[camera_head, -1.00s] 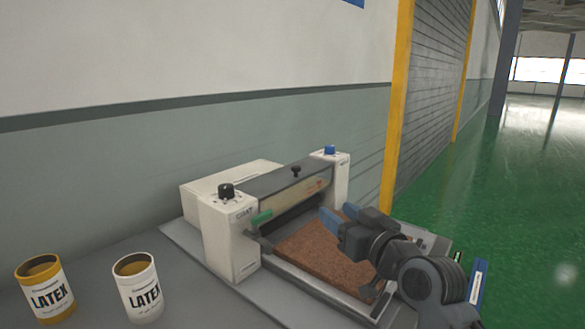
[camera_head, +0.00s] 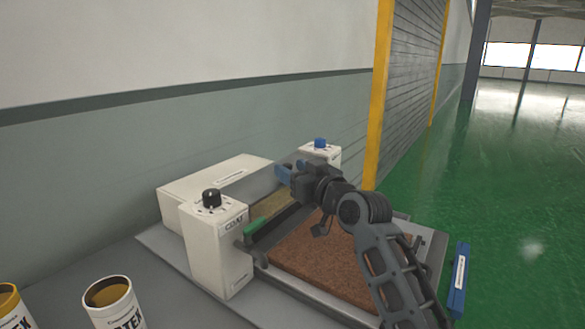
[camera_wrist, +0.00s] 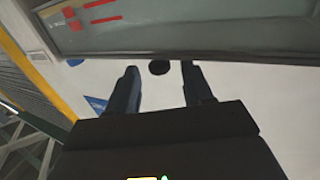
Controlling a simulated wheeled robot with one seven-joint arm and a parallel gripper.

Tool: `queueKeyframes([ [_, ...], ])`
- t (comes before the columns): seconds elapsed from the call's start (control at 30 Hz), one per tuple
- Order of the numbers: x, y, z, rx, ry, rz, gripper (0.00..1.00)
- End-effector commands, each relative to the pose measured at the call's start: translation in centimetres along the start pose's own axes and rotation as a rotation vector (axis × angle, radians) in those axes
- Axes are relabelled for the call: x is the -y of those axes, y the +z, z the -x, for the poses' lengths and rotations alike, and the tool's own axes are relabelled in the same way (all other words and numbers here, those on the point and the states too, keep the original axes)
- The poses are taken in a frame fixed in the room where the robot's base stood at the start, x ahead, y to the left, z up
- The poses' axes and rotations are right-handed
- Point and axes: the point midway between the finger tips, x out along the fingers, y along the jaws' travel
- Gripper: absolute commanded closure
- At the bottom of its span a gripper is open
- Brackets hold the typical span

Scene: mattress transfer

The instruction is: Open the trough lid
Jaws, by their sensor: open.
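The coating machine (camera_head: 216,245) stands on the bench, with a grey trough lid (camera_head: 262,183) across its top between two white end housings. My gripper (camera_head: 285,172) is over the lid toward its right end and hides the lid's small black knob in the head view. In the wrist view, the grey panel with red markings (camera_wrist: 180,28) crosses the top. The black knob (camera_wrist: 159,67) shows between the tips of my two fingers (camera_wrist: 160,72). The fingers are open, with clear space on both sides of the knob; I see no contact. The lid looks shut.
A brown slab (camera_head: 325,265) lies on the machine's bed in front. A green handle (camera_head: 256,228) is by the left housing, which carries a black dial (camera_head: 211,198). A blue knob (camera_head: 320,143) tops the right housing. A latex can (camera_head: 112,305) stands at lower left.

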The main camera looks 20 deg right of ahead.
Motion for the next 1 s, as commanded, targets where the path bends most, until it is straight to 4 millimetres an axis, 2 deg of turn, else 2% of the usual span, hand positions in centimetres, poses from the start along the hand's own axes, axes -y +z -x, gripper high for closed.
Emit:
queueKeyframes([
  [0.1,0.01,0.02,-0.59,0.000,0.000,0.000,0.49],
  [0.37,-0.02,0.03,-0.68,0.000,0.001,0.000,0.49],
  [0.9,-0.04,0.04,-0.66,0.000,0.001,0.000,1.00],
  [1.0,-0.04,0.04,-0.65,0.000,0.001,0.000,1.00],
])
